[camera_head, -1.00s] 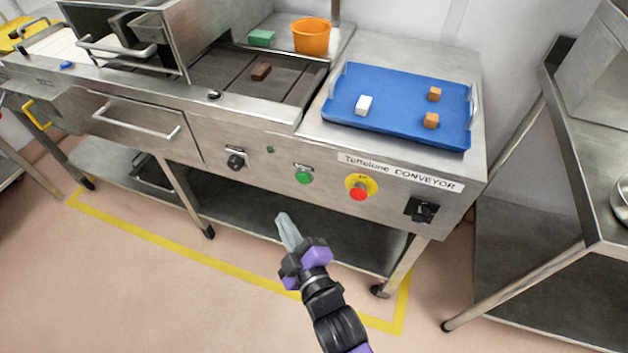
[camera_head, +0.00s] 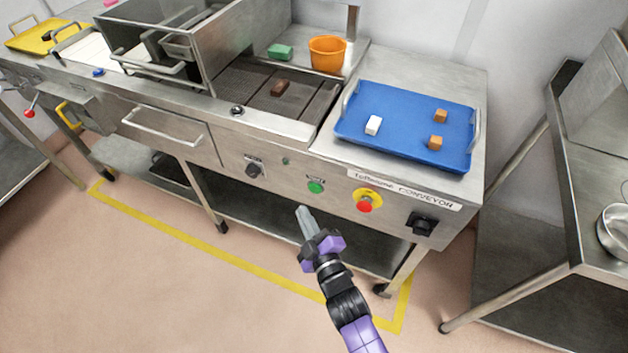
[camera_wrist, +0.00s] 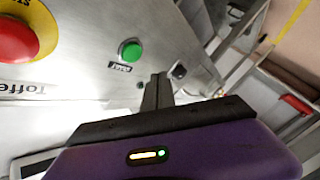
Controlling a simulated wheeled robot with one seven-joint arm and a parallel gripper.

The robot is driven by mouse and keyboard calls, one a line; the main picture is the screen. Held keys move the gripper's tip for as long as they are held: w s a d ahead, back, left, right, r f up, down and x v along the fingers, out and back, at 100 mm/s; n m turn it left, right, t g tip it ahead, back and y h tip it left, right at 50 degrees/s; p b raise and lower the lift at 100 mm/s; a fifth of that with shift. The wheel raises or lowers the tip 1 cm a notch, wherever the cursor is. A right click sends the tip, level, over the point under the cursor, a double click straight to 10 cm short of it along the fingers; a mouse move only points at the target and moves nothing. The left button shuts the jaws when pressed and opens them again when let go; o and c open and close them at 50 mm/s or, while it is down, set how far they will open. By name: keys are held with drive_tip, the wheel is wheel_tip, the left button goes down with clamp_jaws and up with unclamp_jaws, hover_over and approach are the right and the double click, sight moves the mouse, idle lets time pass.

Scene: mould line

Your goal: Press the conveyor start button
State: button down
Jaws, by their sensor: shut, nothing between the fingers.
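The green start button (camera_head: 316,187) sits on the steel front panel of the conveyor, under a small label. It also shows in the wrist view (camera_wrist: 131,51), a little left of and above my fingertips. My gripper (camera_head: 303,212) is shut and empty, in front of the panel and just below the button in the head view. In the wrist view my closed fingers (camera_wrist: 158,90) point toward the panel. They appear apart from the button, though the exact gap is hard to tell.
A red stop button on a yellow plate (camera_head: 367,201) is right of the green one. A black knob (camera_head: 254,170) is to its left and a black switch (camera_head: 422,224) far right. A blue tray (camera_head: 400,143) with small blocks stands on top. Floor space in front is clear.

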sight(315, 188)
drive_tip(key=shift+w+d+p, duration=0.25)
drive_tip(key=shift+w+p, duration=0.05)
drive_tip(key=shift+w, duration=0.35)
drive_tip(key=shift+w+d+p, duration=0.2)
drive_tip(key=shift+w+p, duration=0.05)
drive_tip(key=shift+w, duration=0.4)
drive_tip(key=shift+w+d+p, duration=0.25)
drive_tip(key=shift+w+p, duration=0.05)
drive_tip(key=shift+w, duration=0.35)
drive_tip(key=shift+w, duration=0.1)
idle(0.5)
drive_tip(key=shift+w+d, duration=0.15)
drive_tip(key=shift+w, duration=0.15)
